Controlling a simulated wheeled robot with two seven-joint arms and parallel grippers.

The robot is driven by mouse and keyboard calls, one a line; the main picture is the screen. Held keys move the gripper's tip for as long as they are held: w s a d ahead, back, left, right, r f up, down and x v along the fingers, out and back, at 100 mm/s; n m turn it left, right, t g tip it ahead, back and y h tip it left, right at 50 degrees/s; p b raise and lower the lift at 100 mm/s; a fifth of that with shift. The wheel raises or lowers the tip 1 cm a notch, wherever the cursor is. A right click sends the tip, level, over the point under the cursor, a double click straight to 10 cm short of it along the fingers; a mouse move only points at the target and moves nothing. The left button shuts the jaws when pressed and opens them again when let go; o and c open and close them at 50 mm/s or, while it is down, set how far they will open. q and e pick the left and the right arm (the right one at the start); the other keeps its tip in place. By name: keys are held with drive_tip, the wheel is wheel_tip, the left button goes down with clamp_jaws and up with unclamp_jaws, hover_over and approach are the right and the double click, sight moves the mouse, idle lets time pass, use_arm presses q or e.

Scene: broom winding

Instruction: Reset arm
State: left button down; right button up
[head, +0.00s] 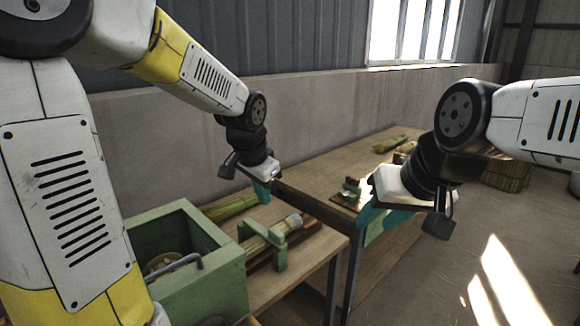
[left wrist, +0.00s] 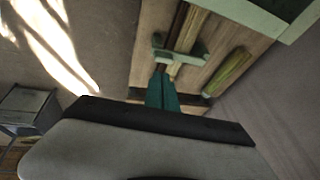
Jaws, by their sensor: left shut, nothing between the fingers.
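My left gripper (head: 262,193) hangs over the near workbench, its teal fingers pointing down. In the left wrist view its fingers (left wrist: 162,92) are together with nothing between them. My right gripper (head: 368,220) is at the right, near the far table's front corner; its teal fingers overlap in the view, so their opening is unclear. A broom-like bundle with a pale handle (head: 268,236) lies across a green stand (head: 263,248), apart from my left gripper. The stand also shows in the left wrist view (left wrist: 180,57).
A green open box machine (head: 200,285) with a bent handle stands on the near workbench (head: 305,265). A green straw bundle (head: 231,208) lies behind the stand. A second table (head: 320,168) with more bundles (head: 390,144) runs along the wall. The floor at the right is open.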

use_arm(q)
drive_tip(key=s+a+r+n, duration=0.2)
drive_tip(key=s, duration=0.4)
drive_tip(key=s+a+r+n+t, duration=0.1)
drive_tip(key=s+a+r+n, duration=0.1)
drive_tip(key=s, duration=0.4)
drive_tip(key=s+a+r+n+t+h, duration=0.1)
drive_tip(key=s+a+r+n, duration=0.1)
drive_tip(key=s, duration=0.4)
drive_tip(key=shift+s+n, duration=0.2)
drive_tip(key=shift+n, duration=0.7)
drive_tip(key=shift+a, duration=0.1)
